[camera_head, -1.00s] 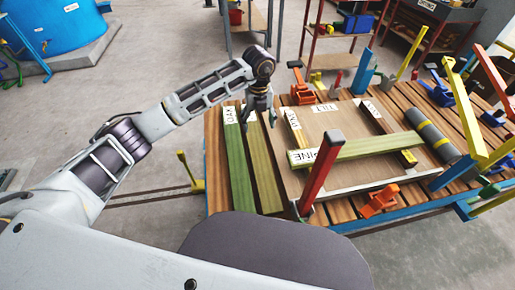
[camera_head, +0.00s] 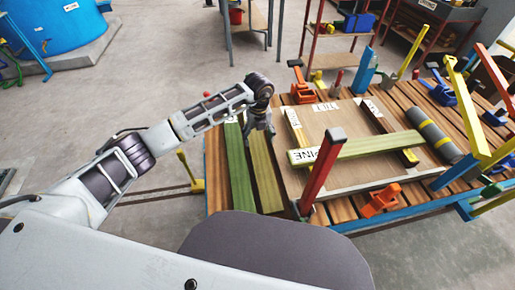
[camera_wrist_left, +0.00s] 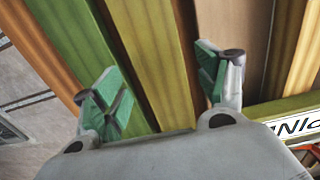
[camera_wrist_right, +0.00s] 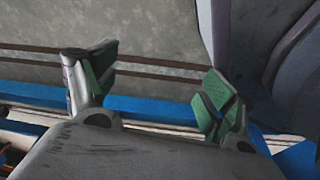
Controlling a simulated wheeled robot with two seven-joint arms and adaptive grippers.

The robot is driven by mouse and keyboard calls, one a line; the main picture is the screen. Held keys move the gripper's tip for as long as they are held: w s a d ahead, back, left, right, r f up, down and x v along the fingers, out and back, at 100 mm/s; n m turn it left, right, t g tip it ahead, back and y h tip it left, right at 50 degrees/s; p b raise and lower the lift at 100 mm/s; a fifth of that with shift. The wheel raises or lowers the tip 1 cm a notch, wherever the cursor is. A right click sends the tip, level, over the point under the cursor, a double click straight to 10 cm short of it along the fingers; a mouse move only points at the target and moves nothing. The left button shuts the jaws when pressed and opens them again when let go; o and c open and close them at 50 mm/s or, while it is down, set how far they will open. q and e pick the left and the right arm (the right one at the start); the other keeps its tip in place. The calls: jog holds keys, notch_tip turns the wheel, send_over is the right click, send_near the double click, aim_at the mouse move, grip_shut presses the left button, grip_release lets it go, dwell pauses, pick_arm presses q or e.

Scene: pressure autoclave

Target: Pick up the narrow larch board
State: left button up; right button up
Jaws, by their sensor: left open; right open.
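Two long boards lie side by side at the left of the slatted bench: a green one (camera_head: 238,168) on the outside and a narrower yellow-green one (camera_head: 265,172) beside it. No larch label can be read; the far end of the yellow-green board is hidden by my left gripper (camera_head: 260,131). In the left wrist view, my left gripper (camera_wrist_left: 160,80) is open and empty, its fingers on either side of the yellow-brown board (camera_wrist_left: 152,55). Whether they reach below its top is unclear. My right gripper (camera_wrist_right: 157,80) is open and empty near the bench's blue edge.
A wooden panel (camera_head: 335,125) with edge boards lies right of the two boards. A board marked PINE (camera_head: 370,147) lies across it. Floor left of the bench is mostly clear.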

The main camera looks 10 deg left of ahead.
aim_at(258, 146)
jog(key=shift+s+a, duration=0.1)
jog(key=shift+s, duration=0.15)
pick_arm(q)
jog(key=shift+f, duration=0.1)
pick_arm(e)
jog(key=shift+f, duration=0.1)
pick_arm(q)
jog(key=shift+a+f, duration=0.1)
jog(key=shift+f, duration=0.5)
notch_tip(258, 146, down, 3)
jog(key=shift+a+r, duration=0.1)
jog(key=shift+a, duration=0.05)
jog(key=shift+f, duration=0.55)
pick_arm(e)
jog(key=shift+w+a+r, duration=0.1)
jog(key=shift+w+r, duration=0.5)
pick_arm(q)
jog(key=shift+r, duration=0.1)
jog(key=c, duration=1.2)
pick_arm(e)
jog(key=shift+a, duration=0.1)
